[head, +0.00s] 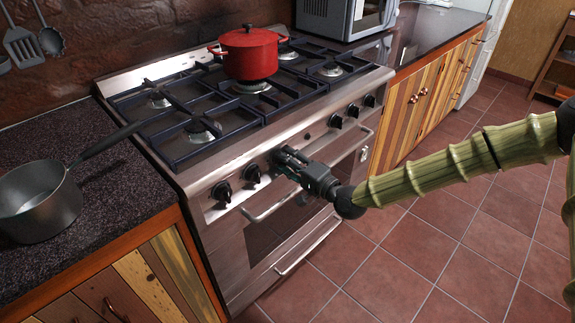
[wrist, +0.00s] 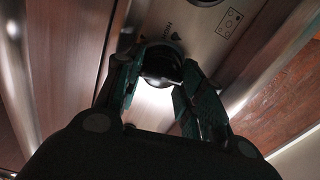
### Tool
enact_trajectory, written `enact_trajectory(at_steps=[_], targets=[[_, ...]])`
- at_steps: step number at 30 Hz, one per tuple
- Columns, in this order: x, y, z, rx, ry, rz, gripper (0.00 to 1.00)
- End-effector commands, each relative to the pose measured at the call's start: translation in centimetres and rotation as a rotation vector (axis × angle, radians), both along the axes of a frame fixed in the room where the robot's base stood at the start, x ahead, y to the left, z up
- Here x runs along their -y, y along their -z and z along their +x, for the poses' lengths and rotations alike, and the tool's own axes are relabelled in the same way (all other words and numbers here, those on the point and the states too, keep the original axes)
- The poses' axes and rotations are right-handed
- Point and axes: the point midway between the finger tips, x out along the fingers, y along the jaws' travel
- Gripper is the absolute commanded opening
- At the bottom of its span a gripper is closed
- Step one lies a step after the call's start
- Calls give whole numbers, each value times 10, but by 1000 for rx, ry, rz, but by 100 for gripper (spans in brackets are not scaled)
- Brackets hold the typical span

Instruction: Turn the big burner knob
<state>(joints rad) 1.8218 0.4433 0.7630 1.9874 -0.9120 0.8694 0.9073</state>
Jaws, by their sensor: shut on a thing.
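The stove (head: 235,165) has a steel front panel with a row of black knobs. My gripper (head: 280,157) is at the middle of this panel, with its fingers against it, and hides the knob there in the head view. In the wrist view, the black round knob (wrist: 160,64) sits between the two fingers of my gripper (wrist: 158,82), which are shut on it. A printed marking shows on the panel beside the knob. Two knobs (head: 221,192) (head: 251,174) are to the left of my gripper and several (head: 336,120) are to the right.
A red pot (head: 249,55) with a lid stands on a back burner. A grey saucepan (head: 40,200) is on the left counter, its handle reaching over the stove edge. Oven handles (head: 270,212) stick out below the panel. The tiled floor (head: 400,250) in front is clear.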

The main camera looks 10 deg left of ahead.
Motion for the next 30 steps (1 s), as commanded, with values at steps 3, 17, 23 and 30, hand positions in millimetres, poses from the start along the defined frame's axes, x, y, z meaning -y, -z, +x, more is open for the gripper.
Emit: enact_trajectory(at_steps=[3, 17, 23, 30], targets=[[1, 1, 1, -49, 4, 39, 14], [1, 1, 1, -130, 4, 95, 14], [1, 0, 1, -131, 3, 95, 14], [1, 1, 1, -130, 3, 95, 60]])
